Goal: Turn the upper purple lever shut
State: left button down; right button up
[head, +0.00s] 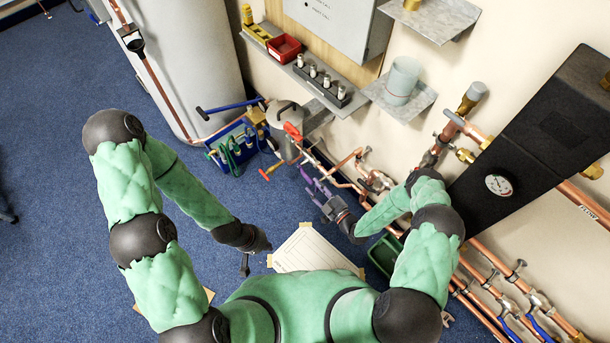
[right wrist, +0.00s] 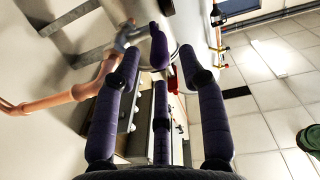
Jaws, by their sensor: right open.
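A purple lever (right wrist: 159,47) shows at the top centre of the right wrist view, on a pale metal valve body beside a copper pipe. My right gripper (right wrist: 158,80) is open, its dark purple fingers spread, with the lever's near end just ahead of and between the two upper fingertips. I cannot tell whether any finger touches it. In the head view my right gripper (head: 321,190) is by the copper pipework along the wall, where its purple fingers and the lever are hard to tell apart. My left gripper (head: 246,266) hangs away from the pipes; its fingers are too small to read.
A black panel with a gauge (head: 498,185) is to the right. Blue carpet (head: 60,200) is open at left.

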aim_at(305, 174)
jog(key=b+x, duration=0.1)
jog(key=x, duration=0.6)
grip_shut()
